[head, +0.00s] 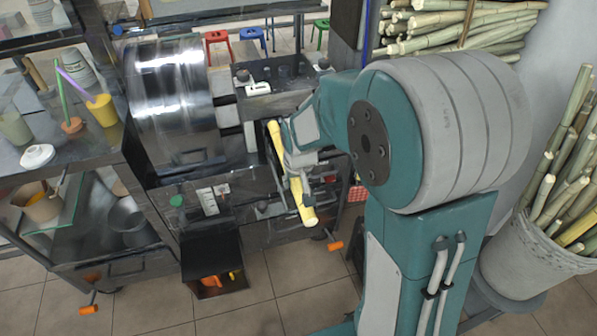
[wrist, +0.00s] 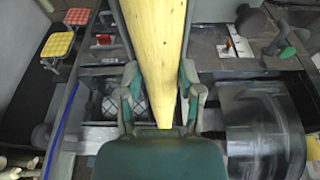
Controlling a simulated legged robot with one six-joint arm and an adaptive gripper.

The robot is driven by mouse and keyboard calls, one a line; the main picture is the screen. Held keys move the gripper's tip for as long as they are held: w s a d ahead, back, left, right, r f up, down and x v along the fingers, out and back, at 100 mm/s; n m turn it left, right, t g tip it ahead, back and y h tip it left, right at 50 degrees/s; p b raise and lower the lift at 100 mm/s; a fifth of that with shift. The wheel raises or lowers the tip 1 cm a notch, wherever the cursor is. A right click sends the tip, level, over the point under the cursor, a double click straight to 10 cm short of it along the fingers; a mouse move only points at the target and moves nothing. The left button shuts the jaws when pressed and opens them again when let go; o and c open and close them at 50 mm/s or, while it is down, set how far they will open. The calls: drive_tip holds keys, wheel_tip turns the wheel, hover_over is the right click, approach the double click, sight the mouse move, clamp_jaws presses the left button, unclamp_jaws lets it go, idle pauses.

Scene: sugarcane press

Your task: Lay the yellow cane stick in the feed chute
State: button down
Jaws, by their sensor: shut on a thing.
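The yellow cane stick (head: 306,208) is held in my gripper (head: 296,162) above the front of the press, to the right of its shiny metal drum (head: 178,110). In the head view the stick slants from upper left to lower right. In the wrist view the stick (wrist: 157,35) runs up from between the two fingers of my gripper (wrist: 160,82), which are shut on its sides. I cannot clearly pick out the feed chute; part of the press behind the stick and my arm is hidden.
A counter with cups (head: 103,110) stands at the left. A dark open box (head: 212,262) juts from the press front. A bucket of cane (head: 525,255) is at the right, with stacked cane (head: 465,25) behind. Stools (head: 218,38) stand at the back. Tiled floor in front is clear.

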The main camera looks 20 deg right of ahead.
drive_tip(key=shift+a+f, duration=0.1)
drive_tip(key=shift+f, duration=0.7)
drive_tip(key=shift+d+f, duration=0.65)
drive_tip(key=shift+f, duration=0.35)
drive_tip(key=shift+a+f, duration=0.1)
drive_tip(key=shift+f, duration=0.3)
drive_tip(key=shift+a+f, duration=0.1)
drive_tip(key=shift+a, duration=0.15)
drive_tip(key=shift+c, duration=0.8)
unclamp_jaws()
drive_tip(key=shift+d, duration=0.2)
drive_tip(key=shift+a, duration=0.1)
drive_tip(key=v, duration=1.2)
drive_tip(key=shift+w, duration=0.1)
